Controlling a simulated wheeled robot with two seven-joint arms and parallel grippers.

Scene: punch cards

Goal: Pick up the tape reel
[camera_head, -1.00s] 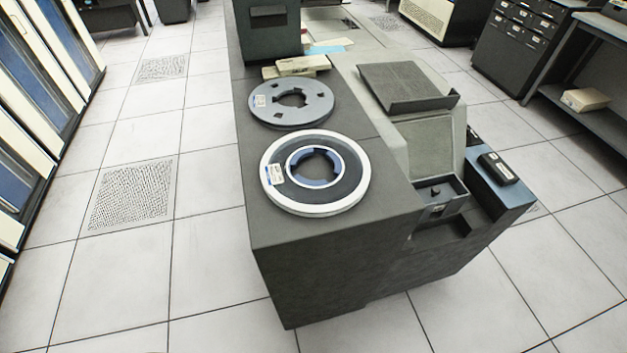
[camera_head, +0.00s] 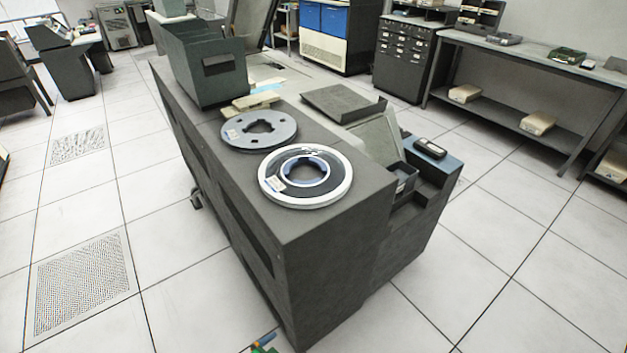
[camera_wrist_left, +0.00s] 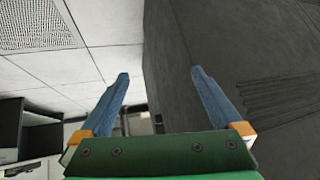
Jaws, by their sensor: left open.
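A tape reel with a white rim, dark tape and a blue hub ring (camera_head: 341,188) lies flat on the near end of a dark grey machine top. A plain grey reel (camera_head: 283,132) with a notched centre hole lies flat just behind it, close to its edge. My left gripper (camera_wrist_left: 160,73) is open and empty in the left wrist view, beside the machine's dark side panel. In the head view only a small green and blue bit of it shows at the bottom edge, below the machine top. My right gripper is not in view.
The dark machine (camera_head: 330,240) stands on a pale tiled floor. Cards (camera_head: 250,103) lie behind the reels, before an upright grey box (camera_head: 208,70). A lower section with a small black box (camera_head: 430,148) is at its right. Floor on both sides is clear.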

